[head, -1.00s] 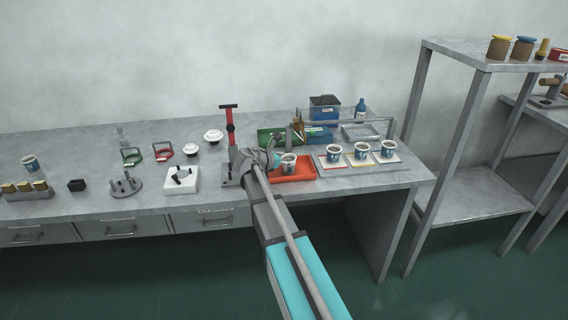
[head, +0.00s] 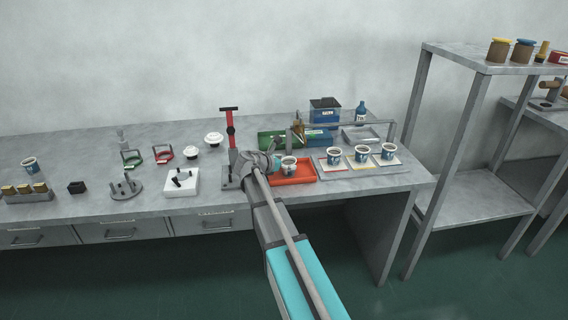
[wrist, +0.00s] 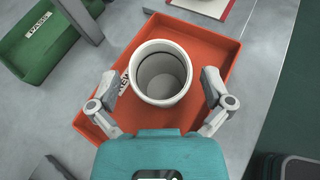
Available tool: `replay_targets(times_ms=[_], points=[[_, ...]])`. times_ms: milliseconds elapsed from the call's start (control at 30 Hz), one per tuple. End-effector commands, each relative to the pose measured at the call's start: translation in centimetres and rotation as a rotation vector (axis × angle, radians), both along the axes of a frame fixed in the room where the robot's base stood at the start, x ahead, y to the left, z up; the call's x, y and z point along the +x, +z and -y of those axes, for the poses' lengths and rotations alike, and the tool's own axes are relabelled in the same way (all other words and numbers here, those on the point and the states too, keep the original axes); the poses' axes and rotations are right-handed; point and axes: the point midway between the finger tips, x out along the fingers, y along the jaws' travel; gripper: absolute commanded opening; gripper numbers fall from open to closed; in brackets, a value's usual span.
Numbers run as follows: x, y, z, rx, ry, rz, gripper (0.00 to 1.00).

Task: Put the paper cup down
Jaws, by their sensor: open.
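A paper cup (wrist: 160,72) stands upright in the red-orange tray (wrist: 221,62), seen from above in the wrist view; its inside looks empty. My gripper (wrist: 160,86) is open, with one finger on each side of the cup and a visible gap to its wall. In the head view the cup (head: 288,164) shows in the tray (head: 306,176), with my gripper (head: 277,162) just left of it, partly hidden by my own arm.
A green bin (wrist: 40,42) is behind the tray. A red-handled press (head: 231,140) stands close to my arm's left. The shelf (head: 478,60) is further right.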

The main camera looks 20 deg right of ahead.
Motion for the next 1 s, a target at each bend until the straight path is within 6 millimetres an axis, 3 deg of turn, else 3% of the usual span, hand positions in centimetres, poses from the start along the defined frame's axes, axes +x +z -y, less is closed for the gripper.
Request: replay_targets(times_ms=[267,1000], points=[[-0.2,0.7,-0.7,0.0,0.002,0.0,1.0],[-3.1,4.6,-9.9,0.0,0.001,0.0,1.0]])
